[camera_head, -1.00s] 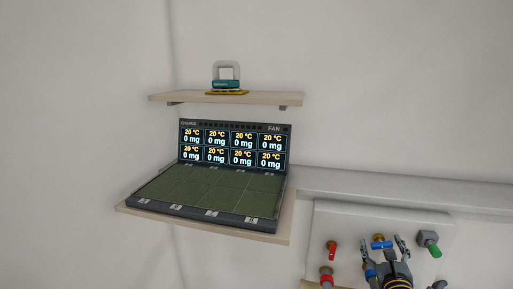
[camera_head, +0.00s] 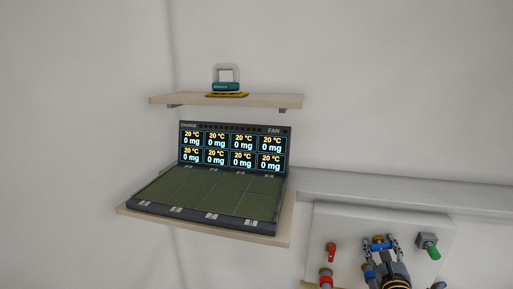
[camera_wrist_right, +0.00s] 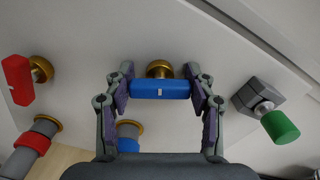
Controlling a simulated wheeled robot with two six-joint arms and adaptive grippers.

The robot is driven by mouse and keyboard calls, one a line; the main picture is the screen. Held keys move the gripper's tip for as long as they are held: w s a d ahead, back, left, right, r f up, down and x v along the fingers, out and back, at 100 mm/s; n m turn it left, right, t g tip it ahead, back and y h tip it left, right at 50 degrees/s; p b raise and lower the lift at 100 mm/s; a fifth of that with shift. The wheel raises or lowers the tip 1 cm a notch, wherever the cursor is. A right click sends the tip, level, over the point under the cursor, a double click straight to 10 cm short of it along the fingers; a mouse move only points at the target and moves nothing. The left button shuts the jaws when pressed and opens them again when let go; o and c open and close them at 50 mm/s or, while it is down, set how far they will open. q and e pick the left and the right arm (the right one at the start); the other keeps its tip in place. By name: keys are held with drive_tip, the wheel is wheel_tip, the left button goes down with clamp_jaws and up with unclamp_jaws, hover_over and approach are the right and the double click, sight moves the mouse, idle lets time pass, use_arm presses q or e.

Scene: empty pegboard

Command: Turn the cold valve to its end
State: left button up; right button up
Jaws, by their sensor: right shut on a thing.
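The cold valve has a blue handle (camera_wrist_right: 160,90) on a brass stem (camera_wrist_right: 160,69), set in a pale panel; in the head view the blue handle (camera_head: 381,246) lies across, about level. My right gripper (camera_wrist_right: 160,92) is shut on the blue handle, one finger at each end of it. In the head view my right gripper (camera_head: 381,244) reaches up to the valve from below. My left gripper is not in view.
A red valve handle (camera_wrist_right: 16,80) is left of the blue one, over a red-banded pipe (camera_wrist_right: 35,141). A green-knobbed switch (camera_wrist_right: 279,127) is on the right. A charging station (camera_head: 210,195) and a shelf (camera_head: 225,99) are on the left wall.

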drive_tip(key=shift+n+p, duration=1.2)
drive_tip(key=shift+n, duration=0.3)
drive_tip(key=o, duration=0.9)
drive_tip(key=shift+a, duration=0.1)
drive_tip(key=shift+c, duration=0.2)
